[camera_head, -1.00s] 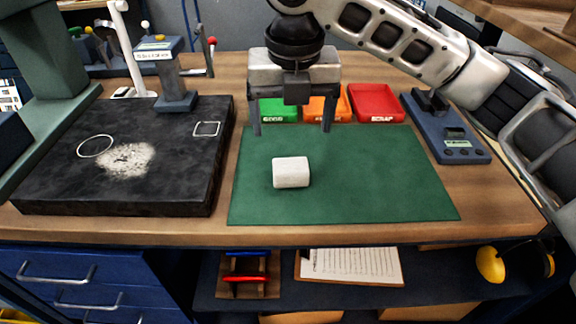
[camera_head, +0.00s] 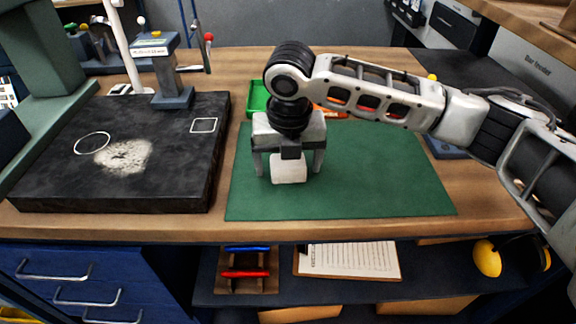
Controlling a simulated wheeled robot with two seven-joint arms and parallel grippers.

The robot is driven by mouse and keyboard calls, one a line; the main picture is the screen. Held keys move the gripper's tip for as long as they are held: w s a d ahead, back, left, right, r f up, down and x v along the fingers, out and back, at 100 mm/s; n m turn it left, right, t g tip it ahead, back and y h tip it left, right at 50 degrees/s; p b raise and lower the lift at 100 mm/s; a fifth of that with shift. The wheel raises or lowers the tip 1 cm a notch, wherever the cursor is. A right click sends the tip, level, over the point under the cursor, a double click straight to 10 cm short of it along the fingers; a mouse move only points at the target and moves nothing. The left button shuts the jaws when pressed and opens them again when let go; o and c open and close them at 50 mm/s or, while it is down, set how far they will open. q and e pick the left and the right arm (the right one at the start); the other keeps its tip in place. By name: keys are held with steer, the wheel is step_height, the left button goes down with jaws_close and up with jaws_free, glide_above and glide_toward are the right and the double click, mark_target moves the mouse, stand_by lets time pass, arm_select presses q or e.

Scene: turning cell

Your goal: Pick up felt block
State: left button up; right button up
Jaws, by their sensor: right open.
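The white felt block (camera_head: 289,171) lies on the green mat (camera_head: 400,185), near the mat's left part. My right gripper (camera_head: 288,172) points down over it. Its two fingers are apart, with the block showing between them; a gap shows on each side of the block. The top of the block is hidden behind the gripper body. Whether the fingers touch the mat cannot be told. My left gripper is not in view.
A black surface plate (camera_head: 60,185) with white powder stands left of the mat, a blue stand (camera_head: 172,85) at its back edge. A green bin (camera_head: 257,98) and an orange bin are partly hidden behind my right arm. The mat's right part is clear.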

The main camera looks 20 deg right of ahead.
steer(key=c, duration=1.1)
steer(key=shift+r, duration=0.15)
steer(key=shift+r, duration=0.25)
step_height(320, 180, up, 2)
steer(key=shift+r, duration=0.1)
steer(key=s+a+r, duration=0.1)
steer(key=s+r, duration=0.2)
steer(key=s, duration=0.1)
steer(key=s+a+r, duration=0.2)
steer(key=s+r, duration=0.1)
steer(key=s, duration=0.1)
steer(key=s+a+r, duration=0.2)
steer(key=s+r, duration=0.2)
steer(key=s, duration=0.1)
steer(key=shift+a, duration=0.15)
